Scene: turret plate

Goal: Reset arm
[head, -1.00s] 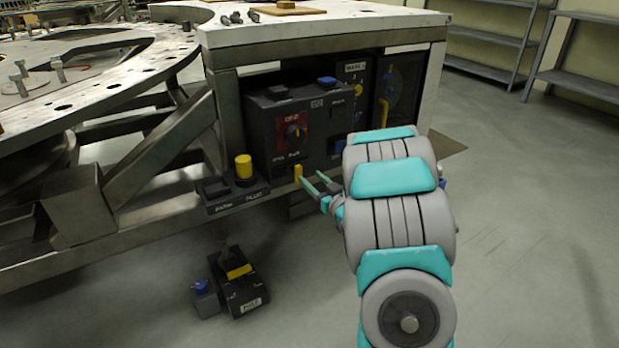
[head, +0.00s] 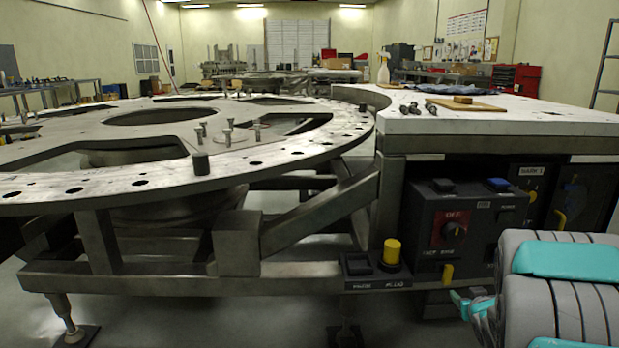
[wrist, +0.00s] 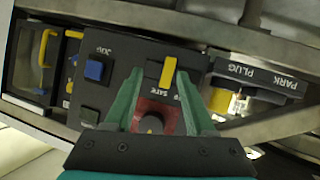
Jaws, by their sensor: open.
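My gripper (wrist: 159,100) is open and empty in the wrist view, its two green fingers spread in front of the dark control box. In the head view my gripper (head: 462,302) shows at the lower right, below the control box (head: 470,215) and close to the yellow lever (head: 447,273). My teal and grey arm covers the lower right corner. Whether a finger touches the box cannot be told.
A large round metal turret plate (head: 215,165) on a steel frame fills the left. A white worktop (head: 500,118) sits above the control box. A yellow knob (head: 391,252) stands on a small panel left of the box. Bolts (head: 228,132) stand on the plate.

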